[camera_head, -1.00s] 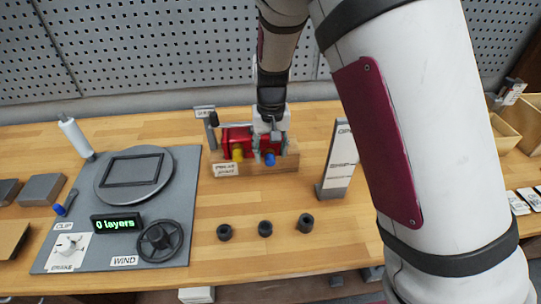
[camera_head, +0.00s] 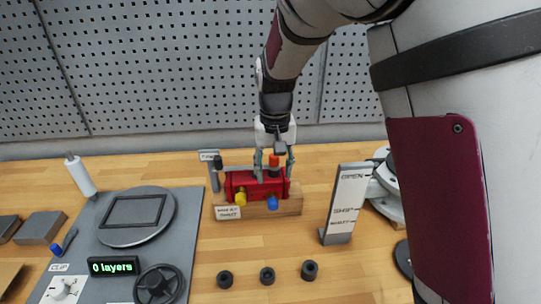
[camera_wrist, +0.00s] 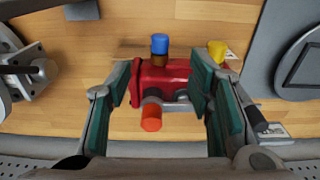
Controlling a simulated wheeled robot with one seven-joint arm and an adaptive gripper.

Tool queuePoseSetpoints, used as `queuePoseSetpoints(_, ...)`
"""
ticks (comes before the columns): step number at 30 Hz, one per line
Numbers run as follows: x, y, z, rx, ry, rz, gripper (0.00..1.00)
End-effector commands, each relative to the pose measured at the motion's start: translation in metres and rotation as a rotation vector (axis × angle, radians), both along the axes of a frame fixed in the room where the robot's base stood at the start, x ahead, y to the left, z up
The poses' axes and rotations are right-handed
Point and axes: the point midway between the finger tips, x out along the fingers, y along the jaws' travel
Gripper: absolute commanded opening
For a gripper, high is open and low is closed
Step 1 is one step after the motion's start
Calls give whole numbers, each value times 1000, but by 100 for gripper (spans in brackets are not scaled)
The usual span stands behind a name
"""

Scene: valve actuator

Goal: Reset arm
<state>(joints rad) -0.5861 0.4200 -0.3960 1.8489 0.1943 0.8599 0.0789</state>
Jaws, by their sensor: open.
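The red valve actuator (camera_head: 240,183) sits on a wooden block (camera_head: 288,207) at the middle of the bench. It has a yellow cap (camera_head: 241,198) and a blue cap (camera_head: 272,203) at its front, and an orange-red cap (camera_head: 274,162) on top. My gripper (camera_head: 273,165) is above the actuator's right part, pointing down. In the wrist view my gripper (camera_wrist: 168,95) is open, its green-padded fingers apart on either side of the red body (camera_wrist: 165,72) and the orange-red cap (camera_wrist: 151,118). I cannot tell whether a finger touches the actuator.
An upright sign reading OPEN (camera_head: 347,205) stands to the right. Several black rings (camera_head: 267,275) lie in front. A grey winding panel (camera_head: 185,215) with a display (camera_head: 114,266) and handwheel (camera_head: 158,285) is at left. A pegboard wall (camera_head: 180,75) closes the back.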

Motion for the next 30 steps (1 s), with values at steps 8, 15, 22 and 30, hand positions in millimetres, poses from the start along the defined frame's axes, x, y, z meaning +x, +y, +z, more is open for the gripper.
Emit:
queuePoseSetpoints(8, -14, -15, 27, 38, -24, -12, 48)
queuePoseSetpoints(15, -64, -52, 89, 113, -104, -23, 48)
queuePoseSetpoints(22, -124, -84, 133, 136, -205, -21, 48)
queuePoseSetpoints(30, -199, -113, 158, 95, -336, -17, 48)
